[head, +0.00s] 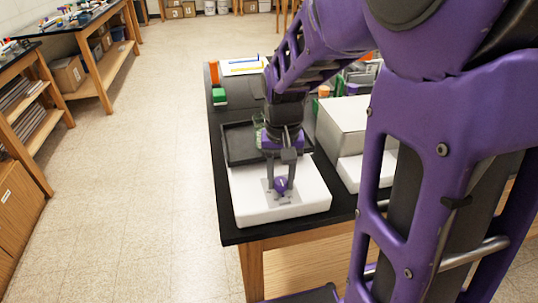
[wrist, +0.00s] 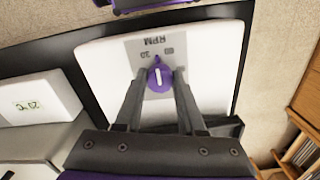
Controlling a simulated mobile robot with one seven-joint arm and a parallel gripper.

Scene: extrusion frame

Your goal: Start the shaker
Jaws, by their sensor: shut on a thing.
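The shaker is a white box (head: 250,207) on the near end of the black bench, with a dark tray platform (head: 238,146) behind it. Its grey panel marked RPM (wrist: 147,48) carries a purple knob (wrist: 159,78) with a white pointer line. In the head view the knob (head: 281,184) shows between my fingers. My gripper (head: 283,178) points down and is shut on the knob, one finger on each side; the wrist view shows both fingertips (wrist: 160,76) against it. Part of the panel is hidden by the fingers.
Right of the shaker stands a white and grey device (head: 345,125); its display (wrist: 28,104) reads about 21 °C. The floor at left is clear.

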